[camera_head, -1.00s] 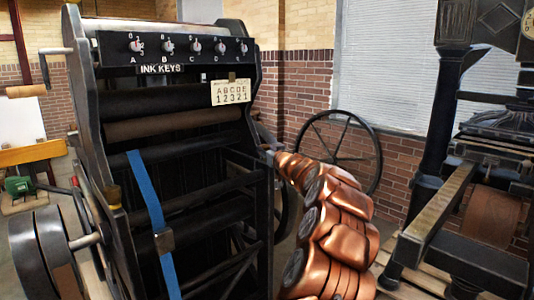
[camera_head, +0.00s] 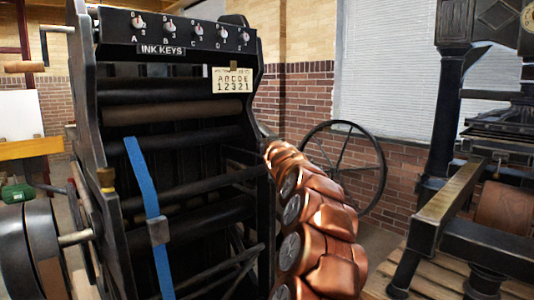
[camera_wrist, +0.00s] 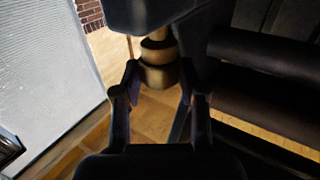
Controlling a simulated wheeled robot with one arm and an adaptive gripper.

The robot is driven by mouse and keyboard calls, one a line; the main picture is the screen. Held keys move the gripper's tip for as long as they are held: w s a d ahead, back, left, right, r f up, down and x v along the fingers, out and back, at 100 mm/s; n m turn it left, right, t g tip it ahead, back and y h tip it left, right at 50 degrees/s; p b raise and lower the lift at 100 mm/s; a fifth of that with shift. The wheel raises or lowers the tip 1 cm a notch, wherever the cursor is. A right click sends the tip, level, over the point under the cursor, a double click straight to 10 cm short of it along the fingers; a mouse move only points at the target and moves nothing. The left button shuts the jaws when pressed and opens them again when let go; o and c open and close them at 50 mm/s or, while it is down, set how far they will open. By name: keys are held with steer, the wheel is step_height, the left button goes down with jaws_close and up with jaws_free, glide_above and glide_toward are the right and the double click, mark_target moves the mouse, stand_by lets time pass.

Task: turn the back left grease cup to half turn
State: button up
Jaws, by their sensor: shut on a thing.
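In the wrist view a brass-coloured grease cup (camera_wrist: 157,74) sits on a short stem against a dark frame part. My gripper (camera_wrist: 157,88) has one finger on each side of the cup and is shut on it. Its turn marking cannot be read. In the head view my copper-coloured arm reaches along the right side of the black press (camera_head: 185,130), and my gripper is hidden there. Another small brass cup (camera_head: 107,179) shows on the press's near left frame.
A card reading ABCDE 12321 (camera_head: 232,80) hangs below the ink keys panel (camera_head: 190,30). A blue strap (camera_head: 146,190) crosses the press front. A spoked wheel (camera_head: 345,168) stands behind my arm. Another press (camera_head: 455,130) stands at right.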

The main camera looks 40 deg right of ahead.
steer(key=shift+s, duration=0.1)
steer(key=shift+f, duration=0.1)
stand_by(0.3)
steer(key=o, duration=1.1)
steer(key=shift+o, duration=0.2)
steer(key=shift+a, duration=0.1)
steer(key=shift+d+r+p, duration=0.25)
steer(key=shift+r+p, duration=0.05)
steer(key=shift+p, duration=1.1)
steer(key=n+y+p, duration=0.1)
steer(key=p, duration=0.1)
steer(key=shift+r+t+p, duration=0.1)
steer(key=shift+t+p, duration=0.2)
steer(key=shift+p, duration=0.05)
steer(key=n+t+y+p, duration=0.1)
steer(key=n+y+p, duration=0.1)
steer(key=p, duration=0.5)
steer(key=shift+s+y+p, duration=0.1)
steer(key=shift+y+p, duration=0.2)
steer(key=shift+y, duration=0.3)
